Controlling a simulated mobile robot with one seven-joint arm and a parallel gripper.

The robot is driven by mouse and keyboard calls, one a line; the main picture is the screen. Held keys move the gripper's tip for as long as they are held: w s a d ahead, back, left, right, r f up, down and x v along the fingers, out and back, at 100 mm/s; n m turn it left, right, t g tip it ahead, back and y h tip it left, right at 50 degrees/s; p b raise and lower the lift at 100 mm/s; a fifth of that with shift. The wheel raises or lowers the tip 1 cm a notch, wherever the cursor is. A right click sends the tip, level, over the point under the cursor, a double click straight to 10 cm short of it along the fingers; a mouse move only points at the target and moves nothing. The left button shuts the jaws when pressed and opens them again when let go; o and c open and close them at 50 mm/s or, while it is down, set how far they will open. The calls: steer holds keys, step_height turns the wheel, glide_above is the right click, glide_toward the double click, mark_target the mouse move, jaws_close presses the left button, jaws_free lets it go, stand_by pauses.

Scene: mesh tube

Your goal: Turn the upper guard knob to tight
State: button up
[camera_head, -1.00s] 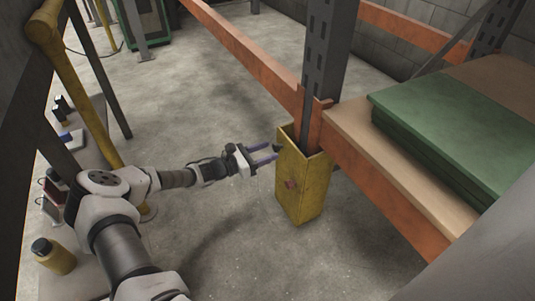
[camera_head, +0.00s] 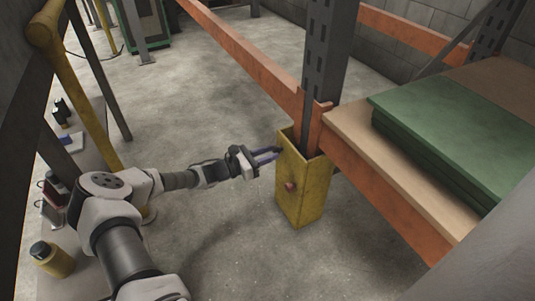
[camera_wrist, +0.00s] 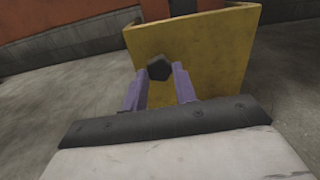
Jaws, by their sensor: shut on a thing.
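The yellow post guard (camera_head: 308,195) stands on the floor around the foot of the dark rack upright. Its upper knob is a dark, many-sided knob (camera_wrist: 159,68) on the guard's yellow face, seen in the wrist view. My gripper (camera_head: 277,153) reaches it from the left in the head view, its purple fingers against the guard's upper part. In the wrist view the two fingers (camera_wrist: 160,74) lie on either side of the knob, shut on it. In the head view the fingers mostly hide the knob. A lower reddish knob (camera_head: 291,187) sits further down the guard.
Orange rack beams (camera_head: 245,55) and a shelf board (camera_head: 362,150) with green sheets (camera_head: 440,125) are right of and behind the guard. A yellow rail (camera_head: 85,90) and a bench with a yellow jar (camera_head: 52,260) are at left. The concrete floor around the guard is clear.

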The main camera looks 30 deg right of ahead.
steer(key=m, duration=0.5)
steer(key=shift+m+p, duration=0.3)
steer(key=shift+p, duration=0.05)
steer(key=m, duration=1)
steer(key=shift+m, duration=0.4)
steer(key=m+b, duration=0.1)
steer(key=m, duration=0.3)
steer(key=shift+r+m, duration=0.1)
steer(key=shift+m, duration=0.3)
steer(key=o, duration=1)
